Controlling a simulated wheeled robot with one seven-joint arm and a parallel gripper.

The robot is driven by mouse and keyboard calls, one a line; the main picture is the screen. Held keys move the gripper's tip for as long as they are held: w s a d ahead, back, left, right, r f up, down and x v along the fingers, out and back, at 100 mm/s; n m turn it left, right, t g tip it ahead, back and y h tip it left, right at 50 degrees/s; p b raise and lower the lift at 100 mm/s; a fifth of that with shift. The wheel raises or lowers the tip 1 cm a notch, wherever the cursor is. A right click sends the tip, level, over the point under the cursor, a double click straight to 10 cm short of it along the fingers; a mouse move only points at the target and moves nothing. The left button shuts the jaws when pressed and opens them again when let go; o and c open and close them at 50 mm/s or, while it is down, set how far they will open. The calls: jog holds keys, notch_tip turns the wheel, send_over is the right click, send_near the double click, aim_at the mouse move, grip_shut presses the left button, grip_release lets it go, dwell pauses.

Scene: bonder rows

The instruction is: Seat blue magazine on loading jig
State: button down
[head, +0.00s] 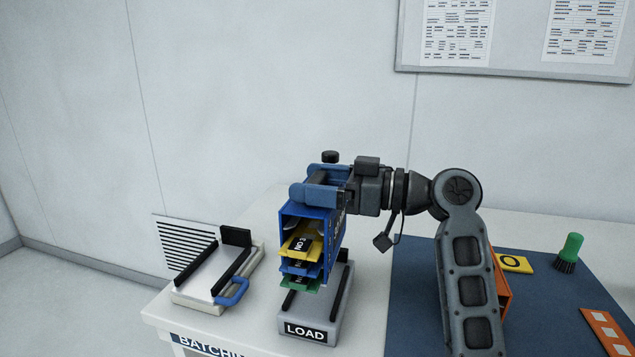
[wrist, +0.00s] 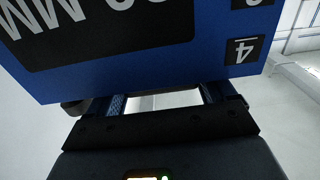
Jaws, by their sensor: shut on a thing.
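The blue magazine (head: 333,238) is an open-fronted blue box with yellow, blue and green tabbed pieces sticking out of its front. My gripper (head: 318,190) is shut on its upper part from above and behind. In the wrist view the blue magazine (wrist: 215,50) fills the top, with white lettering on a black label and a "4" mark. The loading jig (head: 337,318) is a grey block with black rails and a LOAD label. The magazine is upright above the jig's rear part. I cannot tell whether its hidden underside touches the jig.
A pale tray (head: 197,290) with black rails and a blue handle stands to the left on the white table (head: 374,290). A blue mat (head: 410,310) at right holds a yellow card (head: 514,262), a green brush (head: 569,252) and orange pieces. My arm hides part of the mat.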

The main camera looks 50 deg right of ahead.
aim_at(318, 224)
jog(key=shift+f+b, duration=2.35)
jog(key=shift+b, duration=0.1)
jog(key=shift+d+f, duration=0.1)
jog(key=shift+f+b, duration=1.2)
jog(key=shift+b, duration=0.15)
jog(key=shift+f, duration=0.25)
